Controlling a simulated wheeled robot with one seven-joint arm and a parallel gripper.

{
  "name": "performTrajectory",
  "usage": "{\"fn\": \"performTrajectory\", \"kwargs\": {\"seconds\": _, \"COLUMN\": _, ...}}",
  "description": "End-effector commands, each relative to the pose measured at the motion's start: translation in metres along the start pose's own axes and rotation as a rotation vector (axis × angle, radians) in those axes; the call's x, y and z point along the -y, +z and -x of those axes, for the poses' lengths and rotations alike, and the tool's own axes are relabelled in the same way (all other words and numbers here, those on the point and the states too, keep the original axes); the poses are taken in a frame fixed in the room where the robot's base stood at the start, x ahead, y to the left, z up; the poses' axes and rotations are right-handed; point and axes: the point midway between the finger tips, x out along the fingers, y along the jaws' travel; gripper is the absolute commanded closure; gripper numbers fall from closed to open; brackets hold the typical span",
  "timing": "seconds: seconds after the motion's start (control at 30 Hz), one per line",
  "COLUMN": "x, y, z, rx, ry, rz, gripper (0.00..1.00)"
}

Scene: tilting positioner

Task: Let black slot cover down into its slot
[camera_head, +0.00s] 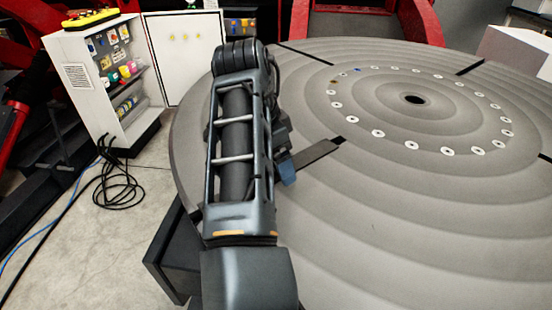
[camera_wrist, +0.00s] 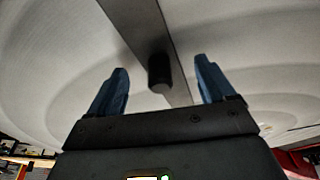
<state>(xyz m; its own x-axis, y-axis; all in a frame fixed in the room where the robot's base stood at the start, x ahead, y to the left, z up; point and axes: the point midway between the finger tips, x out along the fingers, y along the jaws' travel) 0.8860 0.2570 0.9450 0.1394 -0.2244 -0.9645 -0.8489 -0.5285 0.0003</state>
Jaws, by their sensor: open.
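The slot cover (camera_head: 313,156) is a long dark grey bar on the near left part of the round grey table (camera_head: 400,220). A short black stretch of slot shows just past its far end. In the wrist view the bar (camera_wrist: 138,22) runs across the middle, with a short black knob (camera_wrist: 160,76) standing out from it. My gripper (camera_head: 288,172) is at the bar's near end. Its two blue fingers (camera_wrist: 161,64) are open, one on each side of the knob, with gaps. I cannot tell whether the bar sits fully down in the slot.
A ring of pale round discs (camera_head: 412,145) surrounds the table's centre hole (camera_head: 413,99). Other black slots (camera_head: 470,66) run out to the rim. A white cabinet (camera_head: 95,80) and black cables (camera_head: 118,185) are on the left. The table's right front is clear.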

Motion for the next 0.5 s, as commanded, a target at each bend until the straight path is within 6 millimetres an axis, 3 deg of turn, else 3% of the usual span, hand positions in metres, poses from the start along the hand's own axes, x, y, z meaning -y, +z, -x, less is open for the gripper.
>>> {"fn": "performTrajectory", "kwargs": {"seconds": 0.5, "x": 0.0, "y": -0.006, "z": 0.037, "rx": 0.0, "ry": 0.0, "rz": -0.001, "gripper": 0.17}}
